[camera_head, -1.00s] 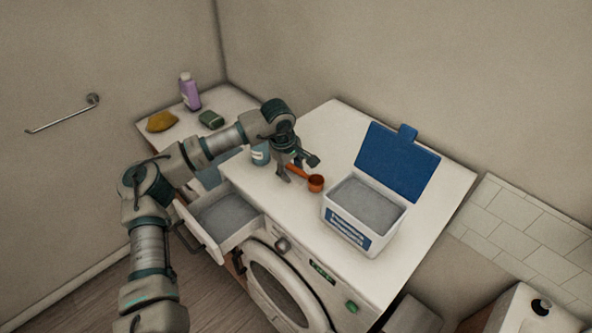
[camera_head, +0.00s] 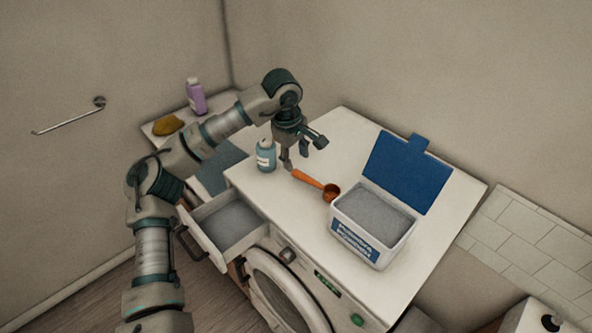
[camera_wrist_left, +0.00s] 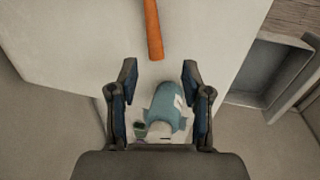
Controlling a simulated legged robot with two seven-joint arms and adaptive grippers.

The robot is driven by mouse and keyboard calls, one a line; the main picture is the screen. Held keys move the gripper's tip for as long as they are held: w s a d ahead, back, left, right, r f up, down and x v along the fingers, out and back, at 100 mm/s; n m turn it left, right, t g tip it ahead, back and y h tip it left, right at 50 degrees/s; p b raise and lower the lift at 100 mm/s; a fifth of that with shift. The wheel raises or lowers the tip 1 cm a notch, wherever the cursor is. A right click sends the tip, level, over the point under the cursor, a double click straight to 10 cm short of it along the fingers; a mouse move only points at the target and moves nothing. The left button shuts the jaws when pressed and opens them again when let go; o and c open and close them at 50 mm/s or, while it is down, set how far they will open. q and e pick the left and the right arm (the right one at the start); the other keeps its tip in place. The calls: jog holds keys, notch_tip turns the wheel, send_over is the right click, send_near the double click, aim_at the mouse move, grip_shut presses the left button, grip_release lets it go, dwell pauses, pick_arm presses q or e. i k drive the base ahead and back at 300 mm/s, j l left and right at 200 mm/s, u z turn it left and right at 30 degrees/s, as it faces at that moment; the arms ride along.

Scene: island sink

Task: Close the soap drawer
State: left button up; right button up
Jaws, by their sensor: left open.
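The soap drawer (camera_head: 206,252) stands pulled out at the front left of the white washing machine (camera_head: 262,185). My left gripper (camera_head: 297,164) is above the machine top, beside the orange scoop (camera_head: 312,181), open and empty. In the left wrist view its fingers (camera_wrist_left: 160,88) are spread wide, with the scoop handle ahead of them. My right gripper is not in view.
A blue bottle (camera_head: 265,157) stands near the gripper, close to the machine's left edge. An open box of powder (camera_head: 372,233) with a blue lid stands on the right of the top. A purple bottle (camera_head: 196,97) and a yellow sponge (camera_head: 168,126) are at the back left.

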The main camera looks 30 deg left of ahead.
aim_at(228, 224)
jog(key=k, duration=1.5)
